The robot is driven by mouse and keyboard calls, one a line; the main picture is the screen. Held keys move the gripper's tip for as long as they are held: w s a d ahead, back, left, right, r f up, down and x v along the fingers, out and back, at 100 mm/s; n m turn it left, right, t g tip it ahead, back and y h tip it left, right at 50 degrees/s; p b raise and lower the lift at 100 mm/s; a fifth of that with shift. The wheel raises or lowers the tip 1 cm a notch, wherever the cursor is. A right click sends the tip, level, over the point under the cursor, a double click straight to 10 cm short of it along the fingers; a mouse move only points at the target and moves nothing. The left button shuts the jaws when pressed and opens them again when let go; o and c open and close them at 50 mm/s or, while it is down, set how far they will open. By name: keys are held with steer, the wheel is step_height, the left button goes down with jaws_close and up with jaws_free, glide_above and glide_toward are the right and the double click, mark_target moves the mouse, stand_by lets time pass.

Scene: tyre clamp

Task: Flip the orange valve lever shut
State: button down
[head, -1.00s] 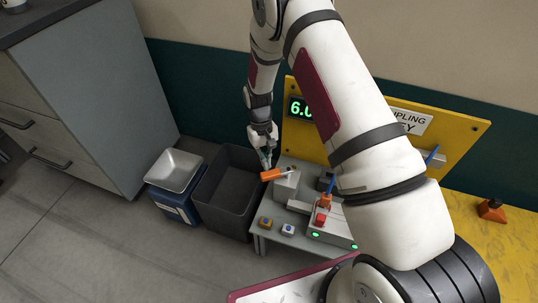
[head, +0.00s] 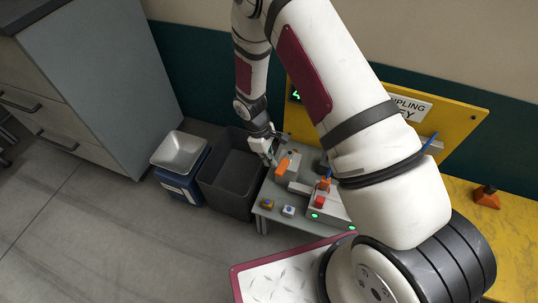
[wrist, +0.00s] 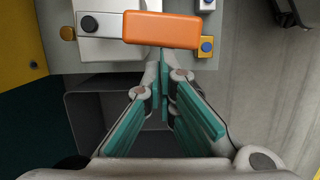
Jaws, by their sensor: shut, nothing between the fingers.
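The orange valve lever (head: 282,166) sits at its grey valve block on the small grey bench. In the head view it slants along the block. In the wrist view the lever (wrist: 161,29) lies crosswise at the top of the picture, over the edge of the pale block (wrist: 108,48). My gripper (head: 273,159) is beside the lever, on its bin side. Its teal fingers (wrist: 163,62) are closed together and empty, with the tips right at the lever's near edge. I cannot tell whether they touch it.
A dark open bin (head: 211,194) stands left of the bench, with a metal pan (head: 179,150) on a blue scale beyond. Yellow-based (head: 268,204) and white-based (head: 288,210) buttons sit on the bench's front. A red button (head: 319,201) and an orange-marked clamp stand to the right.

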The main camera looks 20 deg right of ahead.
steer(key=shift+s+d+n, duration=0.15)
steer(key=shift+s+n, duration=0.1)
steer(key=shift+n, duration=0.15)
stand_by(0.4)
steer(key=p+v, duration=0.6)
steer(key=v, duration=0.4)
stand_by(0.5)
